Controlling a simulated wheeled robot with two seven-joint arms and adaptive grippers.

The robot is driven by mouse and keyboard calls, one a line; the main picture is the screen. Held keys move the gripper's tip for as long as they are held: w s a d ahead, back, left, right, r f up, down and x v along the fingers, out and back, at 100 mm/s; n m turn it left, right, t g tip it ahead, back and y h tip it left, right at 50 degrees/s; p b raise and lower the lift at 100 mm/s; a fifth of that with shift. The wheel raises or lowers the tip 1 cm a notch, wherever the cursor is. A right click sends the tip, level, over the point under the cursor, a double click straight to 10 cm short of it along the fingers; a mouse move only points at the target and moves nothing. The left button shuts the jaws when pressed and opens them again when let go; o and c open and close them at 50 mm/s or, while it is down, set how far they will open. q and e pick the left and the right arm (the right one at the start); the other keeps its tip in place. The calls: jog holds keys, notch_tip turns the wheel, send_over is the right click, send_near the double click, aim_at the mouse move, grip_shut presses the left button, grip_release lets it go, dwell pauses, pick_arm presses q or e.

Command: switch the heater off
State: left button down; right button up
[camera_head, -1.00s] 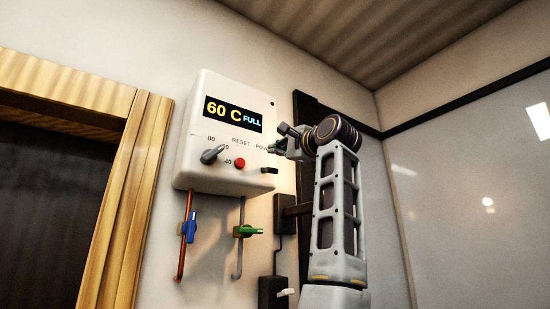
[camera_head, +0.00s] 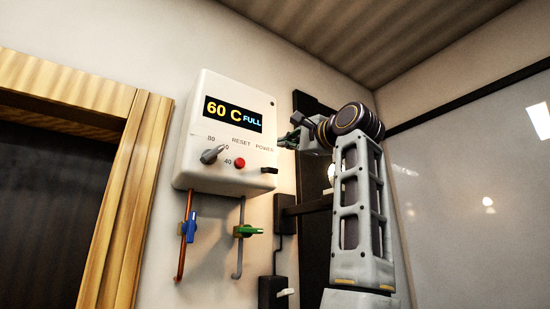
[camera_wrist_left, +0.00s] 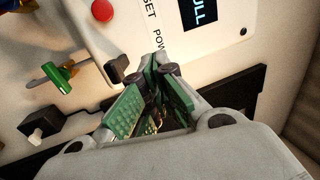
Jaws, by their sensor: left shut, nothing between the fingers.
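The heater (camera_head: 212,165) is a white box on the wall, with a lit display (camera_head: 233,114) reading "60 C FULL". Its black power switch (camera_head: 269,170) sits at the lower right under the POWER label; it also shows in the left wrist view (camera_wrist_left: 116,69). A grey knob (camera_head: 212,154) and red reset button (camera_head: 239,163) are on the front. My left gripper (camera_head: 284,143) is shut and empty, by the heater's right edge, above and right of the switch. In the left wrist view its fingertips (camera_wrist_left: 156,66) point at the heater, apart from the switch. My right gripper is out of view.
Below the heater hang a copper pipe with a blue valve (camera_head: 190,227) and a grey pipe with a green valve (camera_head: 247,231). A black box (camera_head: 270,290) with a white lever (camera_head: 286,292) is lower on the wall. A wooden frame (camera_head: 124,200) stands at left.

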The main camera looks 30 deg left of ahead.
pick_arm(q)
jog(key=shift+s+d, duration=0.2)
jog(key=shift+d, duration=0.25)
jog(key=shift+s+d, duration=0.2)
jog(key=shift+d, duration=0.25)
jog(key=shift+w, duration=0.1)
